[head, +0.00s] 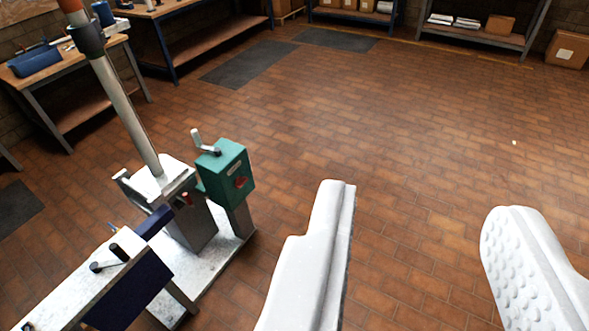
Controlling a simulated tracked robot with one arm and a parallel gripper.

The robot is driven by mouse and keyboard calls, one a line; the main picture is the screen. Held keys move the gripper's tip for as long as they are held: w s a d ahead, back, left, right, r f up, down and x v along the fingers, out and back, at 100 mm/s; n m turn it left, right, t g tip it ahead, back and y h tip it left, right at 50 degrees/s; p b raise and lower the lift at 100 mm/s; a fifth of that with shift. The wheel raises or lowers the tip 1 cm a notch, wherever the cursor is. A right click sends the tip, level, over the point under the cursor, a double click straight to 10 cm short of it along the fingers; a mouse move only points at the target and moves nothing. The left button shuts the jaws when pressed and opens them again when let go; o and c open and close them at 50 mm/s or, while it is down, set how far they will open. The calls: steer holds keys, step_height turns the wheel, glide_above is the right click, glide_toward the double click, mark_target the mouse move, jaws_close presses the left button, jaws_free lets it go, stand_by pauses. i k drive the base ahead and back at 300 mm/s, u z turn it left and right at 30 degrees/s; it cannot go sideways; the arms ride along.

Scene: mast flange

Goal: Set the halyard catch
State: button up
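A pale mast (125,108) with a dark collar and orange upper part leans up from a grey metal foot (190,228) at the left. A teal box (229,168) with a grey crank on top and a red round mark on its face stands on a post beside the foot. A small red-tipped part (186,199) shows at the mast's foot. I cannot tell which part is the halyard catch. My gripper (412,200) is open and empty, its two white fingers wide apart over bare floor, right of the teal box and apart from it.
A bench with a blue-black body (130,290) and a black handle stands at lower left. A wooden workbench (68,72) with a blue bin is at upper left. Shelves with boxes (480,30) line the back. The brown tiled floor (400,120) is clear in the middle and right.

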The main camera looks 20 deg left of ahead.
mark_target(241, 182)
steer(key=z, duration=0.25)
steer(key=i, duration=1.3)
steer(key=u, duration=0.65)
steer(key=i, duration=0.35)
steer(key=u, duration=0.25)
